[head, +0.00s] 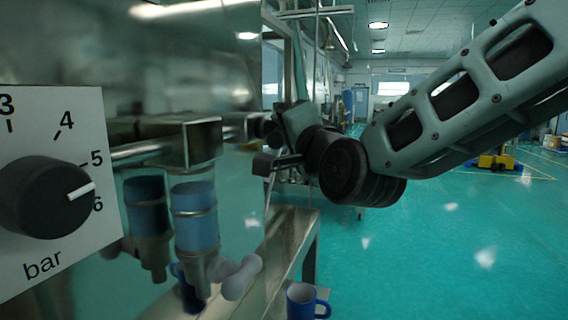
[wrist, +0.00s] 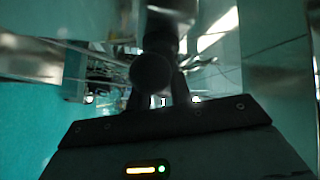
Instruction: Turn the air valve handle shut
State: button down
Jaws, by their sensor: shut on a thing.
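The air valve handle is a dark bar with a round end (wrist: 152,74), seen in the wrist view. It lies between the two fingers of my gripper (wrist: 160,98), which is shut on it. In the head view my gripper (head: 266,130) is at the right end of the metal pipe fitting, beside the shiny panel. The handle's grip is mostly hidden there by the fingers and wrist, and I cannot tell its exact angle. The metal valve block (head: 201,145) and pipe (head: 140,153) run left from it.
A pressure dial with a black knob (head: 45,197) marked in bar is at the left. A blue filter bowl (head: 195,217) hangs below the pipe, mirrored in the panel. A blue mug (head: 301,302) is near the bottom edge. The green floor (head: 430,245) at right is open.

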jog(key=n+t+y+b, duration=0.1)
jog(key=n+b, duration=0.1)
jog(key=b, duration=0.4)
jog(key=f+n+t+y+b, duration=0.1)
jog(key=n+b, duration=0.1)
jog(key=b, duration=0.4)
jog(key=shift+y+b, duration=0.35)
jog(key=shift+y, duration=0.05)
jog(key=n+y+b, duration=0.4)
jog(key=n+b, duration=0.1)
jog(key=b, duration=0.3)
jog(key=n+g+y+b, duration=0.2)
jog(key=n+y+b, duration=0.2)
jog(key=n+b, duration=0.1)
jog(key=shift+r+n, duration=0.15)
jog(key=shift+n, duration=0.15)
jog(key=shift+s+r+n+g+y+b, duration=0.15)
jog(key=shift+n+g+y+b, duration=0.4)
jog(key=shift+n+g+y, duration=0.55)
jog(key=shift+w+r+n+g+y+b, duration=0.15)
jog(key=shift+n+g+y+b, duration=0.55)
jog(key=shift+n, duration=0.8)
jog(key=shift+s+n+g+y, duration=0.15)
jog(key=shift+n+g+y, duration=0.15)
jog(key=shift+n+y, duration=0.1)
jog(key=shift+r, duration=0.1)
jog(key=c, duration=1.3)
grip_release()
